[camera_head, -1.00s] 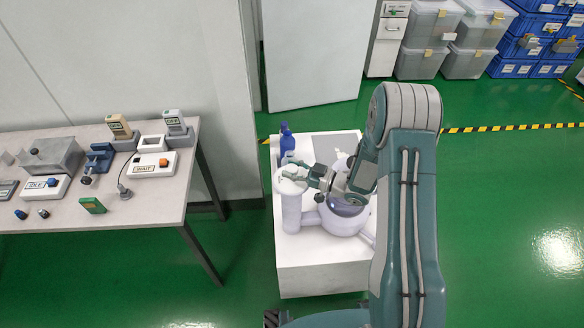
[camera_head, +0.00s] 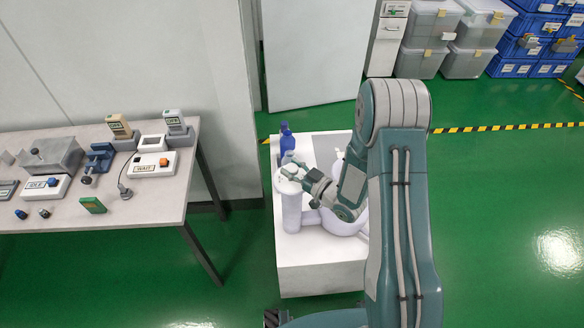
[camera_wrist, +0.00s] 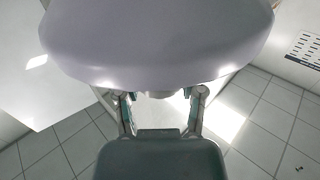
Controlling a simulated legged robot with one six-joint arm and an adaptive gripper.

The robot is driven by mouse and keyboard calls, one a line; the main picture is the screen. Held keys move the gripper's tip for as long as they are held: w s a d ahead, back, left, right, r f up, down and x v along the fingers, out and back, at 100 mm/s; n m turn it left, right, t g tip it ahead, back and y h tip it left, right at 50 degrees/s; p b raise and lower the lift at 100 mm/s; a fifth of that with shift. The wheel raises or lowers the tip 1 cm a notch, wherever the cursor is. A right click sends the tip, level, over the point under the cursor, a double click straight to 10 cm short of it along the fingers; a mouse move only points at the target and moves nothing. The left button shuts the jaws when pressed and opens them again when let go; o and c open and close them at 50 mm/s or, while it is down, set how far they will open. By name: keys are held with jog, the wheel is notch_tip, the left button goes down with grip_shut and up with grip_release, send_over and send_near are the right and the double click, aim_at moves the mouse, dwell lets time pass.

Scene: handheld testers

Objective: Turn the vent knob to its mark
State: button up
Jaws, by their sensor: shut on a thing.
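A pale lavender device with an upright cylinder (camera_head: 291,212) stands on a white cabinet (camera_head: 310,265). My gripper (camera_head: 297,173) reaches in from the right at the cylinder's top. In the wrist view my gripper (camera_wrist: 160,103) has its two fingers on either side of a small pale part, which I take as the vent knob (camera_wrist: 160,94). They are shut on it. It lies under a large lavender rounded body (camera_wrist: 160,45). The knob's mark cannot be made out, and my wrist and arm hide much of the device.
A blue bottle (camera_head: 286,141) stands behind the cylinder. A grey table (camera_head: 130,212) with several handheld testers is at the left. A white panel (camera_head: 310,50) stands behind the cabinet. Green floor on the right is open, with bins (camera_head: 420,62) far back.

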jog(key=o, duration=1.1)
jog(key=shift+w, duration=0.1)
jog(key=shift+o, duration=0.2)
jog(key=shift+a, duration=0.1)
jog(key=v, duration=1.2)
